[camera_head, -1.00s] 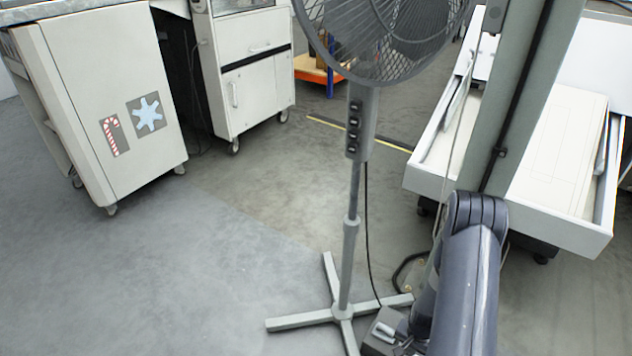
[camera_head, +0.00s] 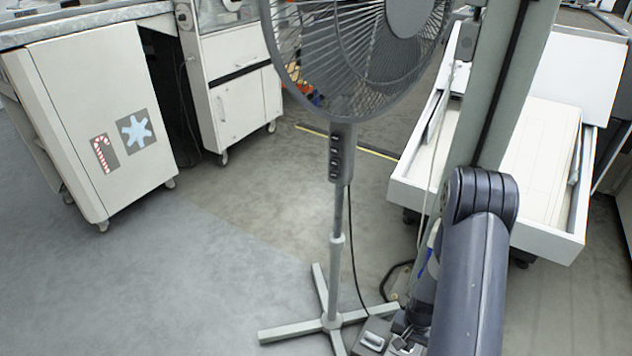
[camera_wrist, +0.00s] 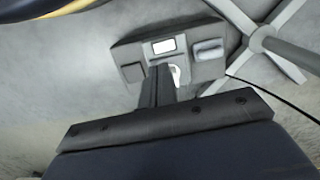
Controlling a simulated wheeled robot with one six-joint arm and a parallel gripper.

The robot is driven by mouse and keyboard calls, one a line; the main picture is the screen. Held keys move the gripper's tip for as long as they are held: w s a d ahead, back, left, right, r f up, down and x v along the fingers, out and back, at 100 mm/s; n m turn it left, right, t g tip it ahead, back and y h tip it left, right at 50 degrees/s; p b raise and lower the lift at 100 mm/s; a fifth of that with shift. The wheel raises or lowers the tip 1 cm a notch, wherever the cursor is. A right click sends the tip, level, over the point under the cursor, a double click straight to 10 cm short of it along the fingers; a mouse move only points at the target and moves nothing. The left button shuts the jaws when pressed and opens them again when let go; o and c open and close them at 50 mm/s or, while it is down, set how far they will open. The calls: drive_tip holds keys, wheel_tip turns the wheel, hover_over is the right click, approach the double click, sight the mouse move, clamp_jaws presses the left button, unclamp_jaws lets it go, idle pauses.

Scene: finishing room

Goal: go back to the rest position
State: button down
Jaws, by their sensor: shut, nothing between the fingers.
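My gripper shows in the wrist view (camera_wrist: 160,80) with its dark fingers together and nothing between them. It points toward a grey floor box (camera_wrist: 128,51) with a white panel and a grey raised block on top. I cannot tell whether the fingertips touch the box. In the head view my arm reaches down at the lower right.
A grey pedestal fan (camera_head: 338,175) stands on a cross-shaped foot (camera_head: 332,322) close by, with a cable on the floor. A white open drawer (camera_head: 548,150) is at right. A white cabinet with stickers (camera_head: 95,120) is at left. The floor at lower left is clear.

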drive_tip(key=shift+s+r, duration=0.3)
drive_tip(key=shift+r, duration=0.2)
drive_tip(key=shift+s+r, duration=0.25)
drive_tip(key=shift+r, duration=0.25)
